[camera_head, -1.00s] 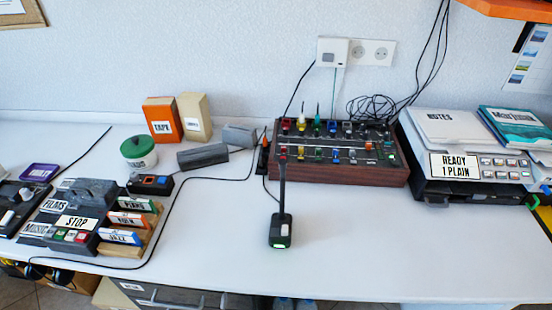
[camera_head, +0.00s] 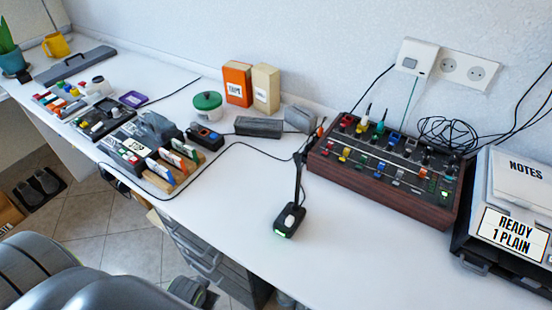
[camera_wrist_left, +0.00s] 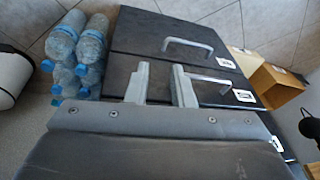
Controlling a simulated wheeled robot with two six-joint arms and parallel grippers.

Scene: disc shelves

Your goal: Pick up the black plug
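In the head view, a wooden-sided panel (camera_head: 385,195) on the white desk holds rows of coloured plugs and knobs. Red, yellow, teal and blue plugs stand in its back row. Some dark pieces show there too, but they are too small for me to tell which is the black plug. My left gripper (camera_wrist_left: 160,78) shows only in the left wrist view. Its two fingers are apart with nothing between them, in front of dark drawers below desk height. My right gripper is in neither view.
A thin black cable crosses the desk. The desk front is clear. The wrist view shows drawer handles (camera_wrist_left: 188,45) and water bottles (camera_wrist_left: 66,38).

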